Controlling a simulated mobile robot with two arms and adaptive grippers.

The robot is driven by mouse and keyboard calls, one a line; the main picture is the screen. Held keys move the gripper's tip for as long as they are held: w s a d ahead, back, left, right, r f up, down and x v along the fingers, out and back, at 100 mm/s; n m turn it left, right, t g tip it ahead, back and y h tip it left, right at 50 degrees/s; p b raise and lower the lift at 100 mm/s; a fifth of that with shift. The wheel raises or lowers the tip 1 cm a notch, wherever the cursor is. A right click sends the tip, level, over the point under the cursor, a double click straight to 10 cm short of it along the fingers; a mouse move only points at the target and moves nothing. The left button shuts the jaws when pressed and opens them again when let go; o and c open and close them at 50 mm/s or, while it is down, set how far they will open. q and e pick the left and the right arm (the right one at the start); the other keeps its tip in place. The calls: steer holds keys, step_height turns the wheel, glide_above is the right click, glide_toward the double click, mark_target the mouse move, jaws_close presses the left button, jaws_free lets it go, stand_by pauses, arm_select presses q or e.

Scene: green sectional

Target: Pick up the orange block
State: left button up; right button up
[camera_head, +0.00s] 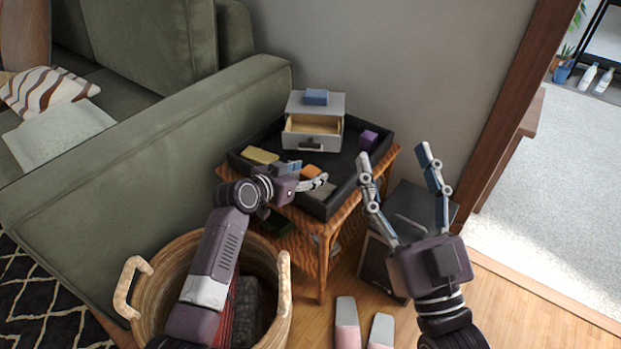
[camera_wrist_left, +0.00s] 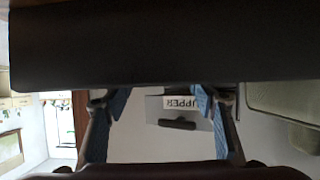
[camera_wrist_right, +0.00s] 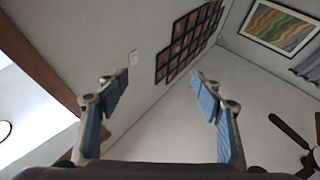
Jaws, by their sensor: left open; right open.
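The orange block (camera_head: 312,171) lies in the black tray (camera_head: 345,193) on the small wooden table, in front of the grey drawer box. My left gripper (camera_head: 304,174) is open at the tray, its fingers close beside the block in the head view. I cannot tell whether they touch it. In the left wrist view, the open fingers (camera_wrist_left: 158,100) show with the drawer front (camera_wrist_left: 180,112) beyond them; the block is not visible there. My right gripper (camera_head: 398,165) is open and empty, raised right of the table. Its fingers also show in the right wrist view (camera_wrist_right: 160,85).
The grey drawer box (camera_head: 313,138) has its upper drawer open and a blue block (camera_head: 316,97) on top. A purple block (camera_head: 368,140) and a yellow block (camera_head: 260,155) are in the tray. A green sofa (camera_head: 150,135) and wicker basket (camera_head: 145,290) stand left.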

arm_select(q)
steer(key=c, duration=1.2)
steer(key=shift+r, duration=0.1)
steer(key=shift+c, duration=0.2)
